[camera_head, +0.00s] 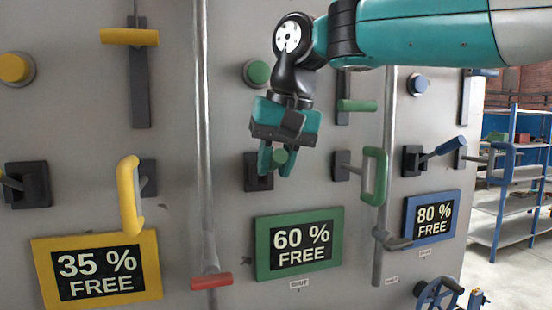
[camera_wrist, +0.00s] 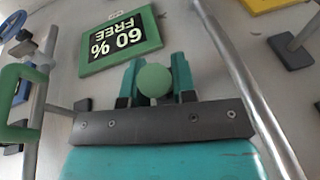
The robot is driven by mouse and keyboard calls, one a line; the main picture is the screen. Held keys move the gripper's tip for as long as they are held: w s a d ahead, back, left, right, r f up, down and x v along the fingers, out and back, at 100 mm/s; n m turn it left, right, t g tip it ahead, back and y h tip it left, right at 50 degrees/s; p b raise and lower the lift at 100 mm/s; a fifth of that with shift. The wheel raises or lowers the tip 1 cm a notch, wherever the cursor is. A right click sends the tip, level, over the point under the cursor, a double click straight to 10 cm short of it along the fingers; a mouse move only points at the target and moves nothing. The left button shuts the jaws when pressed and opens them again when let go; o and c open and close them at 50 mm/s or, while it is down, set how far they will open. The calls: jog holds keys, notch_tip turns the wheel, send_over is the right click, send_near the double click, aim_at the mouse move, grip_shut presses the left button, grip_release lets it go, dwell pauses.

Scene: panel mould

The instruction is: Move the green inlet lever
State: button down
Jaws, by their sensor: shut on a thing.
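The green inlet lever (camera_head: 279,158) shows its round green end between my gripper's fingers, in front of a dark square mount (camera_head: 257,172) on the panel. My gripper (camera_head: 277,160) is teal, points down and is shut on the lever. In the wrist view the lever's green end (camera_wrist: 154,80) sits between the two teal fingers (camera_wrist: 156,78). The fingers and the gripper body hide most of the lever's shaft.
A green "60 % FREE" sign (camera_head: 299,243) is below my gripper. A green D-shaped handle (camera_head: 375,176) stands out to the right. A grey vertical pipe (camera_head: 204,120) with a red handle (camera_head: 211,281) runs to the left. A green button (camera_head: 257,73) is above left.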

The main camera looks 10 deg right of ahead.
jog(key=c, duration=0.9)
grip_release()
jog(key=shift+r, duration=0.1)
jog(key=shift+r, duration=0.2)
jog(key=shift+s+d+r, duration=0.3)
jog(key=shift+r, duration=0.3)
jog(key=shift+s+d+r, duration=0.25)
jog(key=shift+r, duration=0.3)
jog(key=shift+s+d, duration=1.2)
jog(key=shift+s, duration=0.3)
jog(key=shift+s+d, duration=1.15)
jog(key=shift+s, duration=0.3)
jog(key=shift+s+d, duration=1.2)
jog(key=shift+s, duration=0.3)
